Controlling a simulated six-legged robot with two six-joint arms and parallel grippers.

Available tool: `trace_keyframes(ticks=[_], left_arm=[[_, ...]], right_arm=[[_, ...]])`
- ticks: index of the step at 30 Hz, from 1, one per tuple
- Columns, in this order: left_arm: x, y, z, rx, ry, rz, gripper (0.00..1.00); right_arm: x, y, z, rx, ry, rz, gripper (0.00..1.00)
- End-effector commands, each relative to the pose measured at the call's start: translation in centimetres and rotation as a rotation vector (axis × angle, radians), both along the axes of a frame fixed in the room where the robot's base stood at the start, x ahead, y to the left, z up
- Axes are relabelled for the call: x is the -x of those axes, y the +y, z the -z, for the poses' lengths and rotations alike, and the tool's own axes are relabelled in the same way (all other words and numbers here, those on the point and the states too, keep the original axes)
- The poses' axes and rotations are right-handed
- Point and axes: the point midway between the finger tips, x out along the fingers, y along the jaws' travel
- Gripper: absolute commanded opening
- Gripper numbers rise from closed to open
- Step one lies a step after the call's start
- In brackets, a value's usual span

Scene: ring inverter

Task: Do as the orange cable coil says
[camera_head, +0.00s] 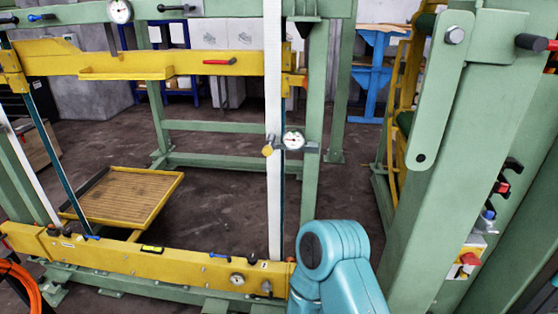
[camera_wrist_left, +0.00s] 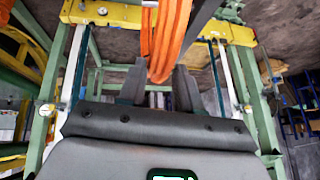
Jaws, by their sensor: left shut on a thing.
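The orange cable coil (camera_wrist_left: 165,42) hangs as a bundle of loops between the two dark fingers of my left gripper (camera_wrist_left: 158,88) in the left wrist view. The gripper is shut on it. Part of the coil (camera_head: 24,284) also shows at the lower left edge of the head view, in front of the yellow lower beam; my left gripper is outside that view. Any writing on the coil cannot be made out. A teal arm link of mine rises at the bottom of the head view, but my right gripper is not seen.
A green frame (camera_head: 312,120) with a yellow upper beam (camera_head: 180,62) and yellow lower beam (camera_head: 190,268) stands ahead. A yellow-rimmed tray (camera_head: 165,205) lies behind the lower beam. A thick green column (camera_head: 430,200) stands close on the right. Dark floor shows inside the frame.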

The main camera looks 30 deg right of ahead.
Motion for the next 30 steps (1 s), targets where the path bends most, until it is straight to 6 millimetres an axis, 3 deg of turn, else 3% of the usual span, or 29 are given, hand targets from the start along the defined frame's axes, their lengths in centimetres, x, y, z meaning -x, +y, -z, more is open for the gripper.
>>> trace_keyframes(ticks=[9, 18, 30], left_arm=[[1.8, -3.0, 5.4, 0.001, -0.004, 0.010, 0.00], [3.4, -4.9, 8.6, 0.000, -0.005, 0.019, 0.00], [4.6, -5.0, 12.7, 0.000, -0.004, -0.176, 0.00]], right_arm=[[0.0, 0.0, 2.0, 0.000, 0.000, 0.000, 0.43], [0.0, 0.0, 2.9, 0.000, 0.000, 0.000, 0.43], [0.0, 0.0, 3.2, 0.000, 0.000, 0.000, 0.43]])
